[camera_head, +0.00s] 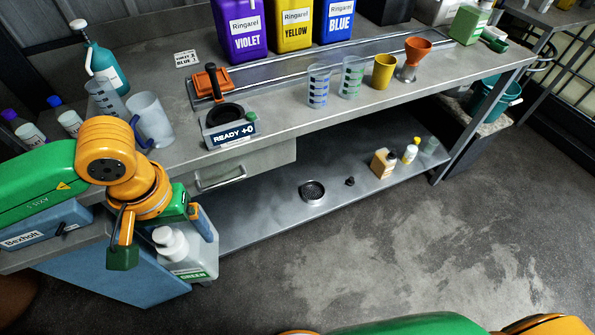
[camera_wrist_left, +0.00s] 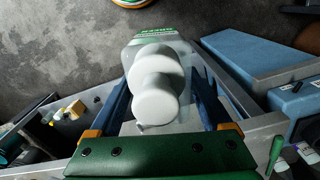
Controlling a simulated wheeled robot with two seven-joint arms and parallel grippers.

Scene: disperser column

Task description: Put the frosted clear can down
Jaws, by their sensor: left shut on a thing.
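The frosted clear can (camera_head: 193,266) has a white cap and a green-and-white label. My left gripper (camera_head: 163,238) is shut on it and holds it upright in front of the bench's left end. In the left wrist view the can (camera_wrist_left: 180,50) sits between the two blue fingers, its white cap towards the camera. The fingers hide parts of its sides. Its base shows no clear contact with any surface. My right gripper is out of view; only part of my right arm shows at the bottom edge.
The grey bench (camera_head: 285,140) holds a READY +0 device (camera_head: 229,132), a frosted jug (camera_head: 152,120), measuring cups and an orange funnel (camera_head: 417,50). Ringarel containers (camera_head: 296,25) stand behind. A lower shelf (camera_head: 265,215) has much bare room. A blue cabinet (camera_head: 110,272) stands beside the can.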

